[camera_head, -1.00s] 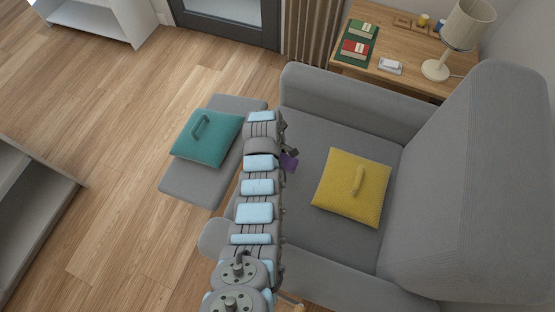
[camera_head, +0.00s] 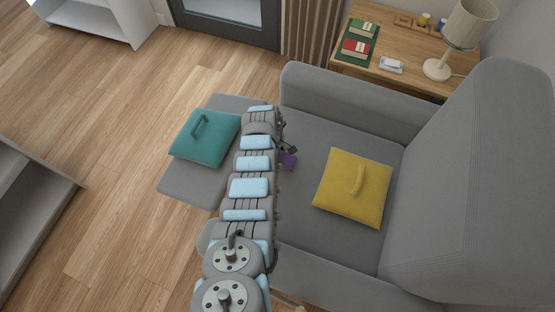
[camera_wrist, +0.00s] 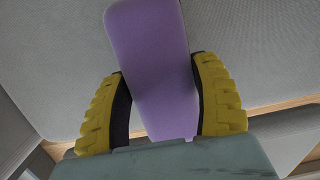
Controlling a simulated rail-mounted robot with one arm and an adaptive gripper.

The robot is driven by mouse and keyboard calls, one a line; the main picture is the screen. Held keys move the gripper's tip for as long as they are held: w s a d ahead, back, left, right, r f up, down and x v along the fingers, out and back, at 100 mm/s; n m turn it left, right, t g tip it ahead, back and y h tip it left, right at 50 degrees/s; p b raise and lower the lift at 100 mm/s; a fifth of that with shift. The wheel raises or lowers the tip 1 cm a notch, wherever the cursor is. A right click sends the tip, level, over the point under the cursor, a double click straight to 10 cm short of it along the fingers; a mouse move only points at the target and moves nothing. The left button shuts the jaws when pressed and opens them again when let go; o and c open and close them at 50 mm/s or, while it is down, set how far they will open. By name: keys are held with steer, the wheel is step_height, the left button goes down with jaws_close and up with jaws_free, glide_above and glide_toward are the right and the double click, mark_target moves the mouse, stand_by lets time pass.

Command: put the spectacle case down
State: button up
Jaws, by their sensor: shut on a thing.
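The purple spectacle case (camera_wrist: 153,65) is between the yellow-padded fingers of my gripper (camera_wrist: 164,100) in the wrist view, and the fingers are shut on it. In the head view only a small part of the purple case (camera_head: 288,160) shows beside my arm, over the left part of the grey armchair seat (camera_head: 312,210). My arm hides the rest of the case there, along with most of my gripper (camera_head: 287,149). I cannot tell whether the case touches the seat.
A yellow cushion (camera_head: 340,198) lies on the seat to the right. A teal cushion (camera_head: 207,146) lies on the grey footstool (camera_head: 184,190) at left. A wooden side table (camera_head: 420,85) with a lamp (camera_head: 467,28) stands behind the armrest. Bare seat surrounds the yellow cushion.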

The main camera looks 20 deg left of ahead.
steer(key=shift+w+f+b, duration=0.1)
steer(key=shift+f+b, duration=0.75)
steer(key=shift+f, duration=0.65)
steer(key=shift+f, duration=0.2)
steer(key=o, duration=1.2)
steer(key=shift+o, duration=0.2)
steer(key=shift+r, duration=0.1)
steer(key=shift+a+r+p, duration=0.15)
steer(key=shift+r+p, duration=0.45)
steer(key=shift+r, duration=0.3)
steer(key=shift+a+r+p, duration=0.1)
steer(key=shift+r+p, duration=0.45)
steer(key=shift+r, duration=0.3)
steer(key=shift+a+r, duration=0.15)
steer(key=shift+r, duration=0.55)
steer(key=shift+a+r+p, duration=0.15)
steer(key=shift+r+p, duration=0.05)
steer(key=shift+r, duration=1)
steer(key=shift+a+r+p, duration=0.2)
steer(key=shift+r, duration=1)
steer(key=shift+a+r+p, duration=0.15)
steer(key=shift+r+p, duration=0.05)
steer(key=shift+r, duration=1)
